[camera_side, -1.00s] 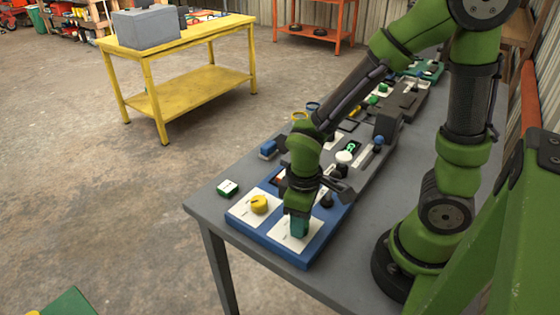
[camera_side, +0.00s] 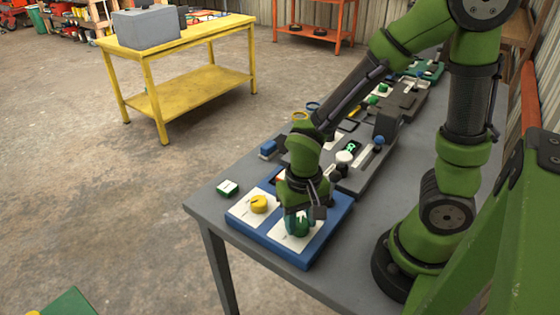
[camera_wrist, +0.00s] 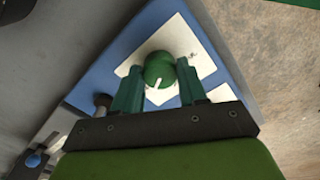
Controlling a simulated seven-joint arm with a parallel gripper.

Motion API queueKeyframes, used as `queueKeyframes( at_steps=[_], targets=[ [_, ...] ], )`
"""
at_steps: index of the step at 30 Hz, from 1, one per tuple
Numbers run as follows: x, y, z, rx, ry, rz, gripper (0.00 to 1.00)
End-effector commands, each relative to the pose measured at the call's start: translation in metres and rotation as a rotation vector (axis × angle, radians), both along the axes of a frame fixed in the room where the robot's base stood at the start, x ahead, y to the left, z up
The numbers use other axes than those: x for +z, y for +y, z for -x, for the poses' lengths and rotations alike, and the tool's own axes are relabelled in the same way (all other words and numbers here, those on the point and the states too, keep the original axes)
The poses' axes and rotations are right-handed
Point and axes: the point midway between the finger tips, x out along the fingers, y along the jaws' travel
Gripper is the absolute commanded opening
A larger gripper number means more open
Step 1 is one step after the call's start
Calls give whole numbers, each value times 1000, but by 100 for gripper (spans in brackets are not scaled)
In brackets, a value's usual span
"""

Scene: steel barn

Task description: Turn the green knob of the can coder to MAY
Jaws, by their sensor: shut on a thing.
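The can coder is a blue panel (camera_side: 262,234) with white plates at the near end of the grey bench. Its green knob (camera_side: 302,228) sits on the right white plate, partly hidden by my gripper in the side view. In the wrist view the green knob (camera_wrist: 159,69) is round with a white pointer line towards the lower part of the picture. My gripper (camera_wrist: 160,85) is shut on the knob, a green finger on each side. The plate's month marks are too small to read. A yellow knob (camera_side: 259,204) sits on the left white plate.
A small green and white box (camera_side: 228,188) lies left of the panel. A blue block (camera_side: 268,148) and other devices stand further along the bench (camera_side: 205,208). A yellow table (camera_side: 180,80) stands on the floor behind.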

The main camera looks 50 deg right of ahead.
Motion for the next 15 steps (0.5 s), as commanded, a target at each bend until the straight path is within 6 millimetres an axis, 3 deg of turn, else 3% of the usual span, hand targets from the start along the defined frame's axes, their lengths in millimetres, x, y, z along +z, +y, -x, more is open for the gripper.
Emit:
queueKeyframes(
  at_steps=[15],
  targets=[
    [1,0,0,-73,-1,-1,11]
  ],
)
